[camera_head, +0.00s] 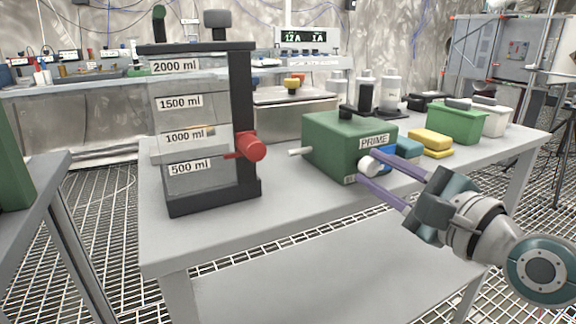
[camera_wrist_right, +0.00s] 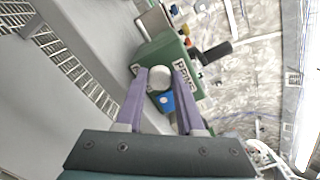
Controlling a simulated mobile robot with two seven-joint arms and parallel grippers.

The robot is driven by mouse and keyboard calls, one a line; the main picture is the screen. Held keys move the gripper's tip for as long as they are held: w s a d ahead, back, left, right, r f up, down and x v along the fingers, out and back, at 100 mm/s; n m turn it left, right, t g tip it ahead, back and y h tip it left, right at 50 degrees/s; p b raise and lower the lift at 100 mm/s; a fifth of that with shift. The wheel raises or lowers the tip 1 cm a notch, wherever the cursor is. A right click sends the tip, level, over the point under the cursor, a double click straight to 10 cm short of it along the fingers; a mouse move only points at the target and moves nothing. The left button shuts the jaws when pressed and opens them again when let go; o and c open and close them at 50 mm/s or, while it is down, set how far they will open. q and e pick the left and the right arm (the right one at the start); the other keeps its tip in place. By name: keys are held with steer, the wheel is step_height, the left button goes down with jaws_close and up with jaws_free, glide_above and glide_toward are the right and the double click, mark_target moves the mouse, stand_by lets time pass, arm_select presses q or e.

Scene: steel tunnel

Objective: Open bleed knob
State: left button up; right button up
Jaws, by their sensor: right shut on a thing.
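A green box (camera_head: 322,148) labelled PRIME stands on the grey table, with a round white knob (camera_head: 371,167) on its front face beside a blue part. My right gripper (camera_head: 369,169) reaches in from the right, its two purple fingers shut on the white knob, one on each side. The right wrist view also shows the white knob (camera_wrist_right: 158,77) between the fingertips, with the blue part (camera_wrist_right: 165,102) close to it. No label for a bleed knob is readable. My left gripper is not in view.
A clear tank with a black frame (camera_head: 242,115) and a red knob (camera_head: 252,147) stands left of the box. A white stub (camera_head: 300,151) sticks out from the box's left side. Yellow sponges (camera_head: 431,142) and a green bin (camera_head: 457,124) lie to the right. The table's front strip is clear.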

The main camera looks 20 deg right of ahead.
jaws_close()
